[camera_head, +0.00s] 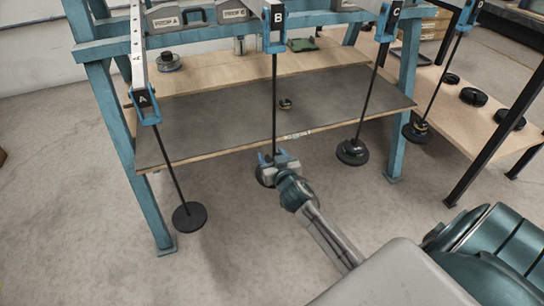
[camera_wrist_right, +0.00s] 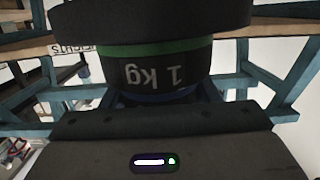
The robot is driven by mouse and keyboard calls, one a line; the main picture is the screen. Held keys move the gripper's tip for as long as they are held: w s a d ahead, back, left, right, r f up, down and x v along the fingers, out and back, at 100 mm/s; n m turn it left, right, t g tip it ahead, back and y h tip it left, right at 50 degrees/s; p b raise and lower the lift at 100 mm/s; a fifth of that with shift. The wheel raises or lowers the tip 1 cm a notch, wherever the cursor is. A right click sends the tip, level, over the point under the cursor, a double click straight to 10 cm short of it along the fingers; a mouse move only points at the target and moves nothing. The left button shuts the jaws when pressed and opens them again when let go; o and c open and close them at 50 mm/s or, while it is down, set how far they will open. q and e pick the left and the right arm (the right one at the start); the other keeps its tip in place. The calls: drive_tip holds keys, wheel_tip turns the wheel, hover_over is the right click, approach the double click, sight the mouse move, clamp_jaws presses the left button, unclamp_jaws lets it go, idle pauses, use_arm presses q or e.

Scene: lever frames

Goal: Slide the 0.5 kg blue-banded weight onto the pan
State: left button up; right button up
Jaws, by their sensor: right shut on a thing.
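My right gripper (camera_head: 277,162) is at the foot of the rod hanging from lever B, over a black pan (camera_head: 263,180) mostly hidden by it. In the right wrist view, which is upside down, a green-banded weight marked 1 kg (camera_wrist_right: 155,72) sits against the black pan (camera_wrist_right: 150,20). A blue band (camera_wrist_right: 155,97) shows just past it on the gripper side, apparently the blue-banded weight. The gripper appears shut on this weight, but the dark gripper body hides most of it. It seems to touch or nearly touch the 1 kg weight. My left gripper is out of view.
Pan A (camera_head: 189,216) hangs empty at left. A small weight (camera_head: 286,104) lies on the grey tabletop (camera_head: 220,110). Several black discs (camera_head: 473,97) lie on the right bench. Blue frame legs (camera_head: 398,125) flank the rods.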

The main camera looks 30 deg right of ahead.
drive_tip(key=o, duration=1.2)
drive_tip(key=shift+r, duration=0.1)
drive_tip(key=shift+s, duration=0.1)
drive_tip(key=shift+p+v, duration=0.3)
drive_tip(key=shift+v, duration=3.1)
